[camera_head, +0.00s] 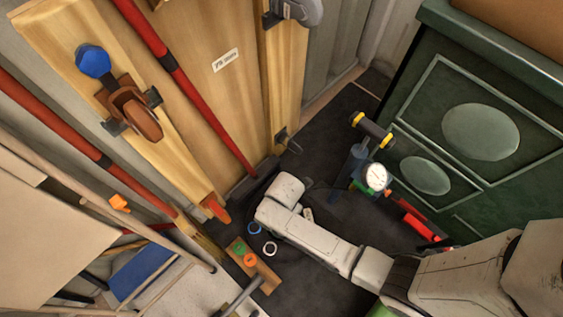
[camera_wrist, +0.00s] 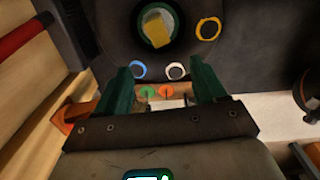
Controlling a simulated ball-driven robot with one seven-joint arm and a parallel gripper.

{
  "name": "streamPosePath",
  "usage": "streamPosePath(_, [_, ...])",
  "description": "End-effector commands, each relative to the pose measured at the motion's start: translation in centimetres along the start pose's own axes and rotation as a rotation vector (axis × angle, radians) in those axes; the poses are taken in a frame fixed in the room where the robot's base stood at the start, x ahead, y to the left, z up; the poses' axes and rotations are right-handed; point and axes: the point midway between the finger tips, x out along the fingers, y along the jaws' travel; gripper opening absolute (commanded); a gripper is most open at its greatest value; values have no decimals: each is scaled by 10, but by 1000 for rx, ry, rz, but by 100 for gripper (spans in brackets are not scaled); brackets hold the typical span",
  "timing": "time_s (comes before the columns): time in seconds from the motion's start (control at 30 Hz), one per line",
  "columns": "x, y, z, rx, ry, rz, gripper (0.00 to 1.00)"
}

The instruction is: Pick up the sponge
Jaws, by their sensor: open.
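A yellow block that looks like the sponge (camera_wrist: 158,31) shows in the wrist view, at the top and left of centre. It appears to lie inside a round dark container with a green and pale rim (camera_wrist: 177,17). My gripper (camera_wrist: 164,76) is open and empty, with its two green fingers apart. In the wrist picture the sponge appears beyond the fingertips, between their lines, and apart from them. In the head view I cannot make out the sponge, and my arm covers part of the floor.
A blue ring (camera_head: 254,227) and a white ring (camera_head: 270,248) lie near a wooden board (camera_head: 262,279) with green and orange discs. An orange ring (camera_wrist: 208,28) is beside the container. A gauge (camera_head: 376,177) stands before the green cabinet (camera_head: 470,130). Red-handled poles (camera_head: 165,55) lean at left.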

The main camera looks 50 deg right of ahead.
Motion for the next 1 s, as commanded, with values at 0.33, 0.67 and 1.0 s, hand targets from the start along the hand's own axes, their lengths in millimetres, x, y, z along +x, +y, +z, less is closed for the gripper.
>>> streamPosePath(0.33, [72,4,-5,-244,-6,-12,70])
streamPosePath(0.67, [115,4,-4,-245,-6,-12,70])
streamPosePath(1.0, [133,5,-2,-243,-6,-11,70])
